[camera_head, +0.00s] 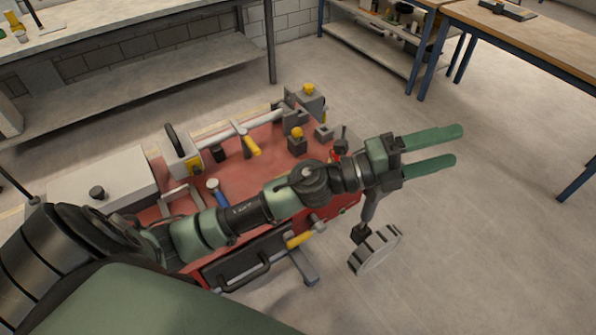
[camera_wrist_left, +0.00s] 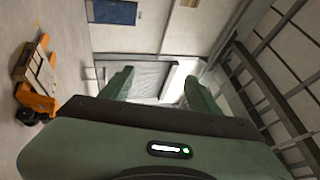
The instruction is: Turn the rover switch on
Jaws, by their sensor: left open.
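A rover-like machine with a red deck (camera_head: 240,172) stands on the floor, with one grey ribbed wheel (camera_head: 376,250) at its right. My left gripper (camera_head: 456,146) is open and empty, beyond the machine's right side over bare floor. Its two green fingers also show apart in the left wrist view (camera_wrist_left: 157,86). My right gripper is not in view.
A grey workbench (camera_head: 130,25) with a lower shelf stands behind the machine. A wooden-topped table (camera_head: 530,35) with blue legs is at the upper right. The floor at the right is clear. An orange pallet jack (camera_wrist_left: 36,85) shows in the left wrist view.

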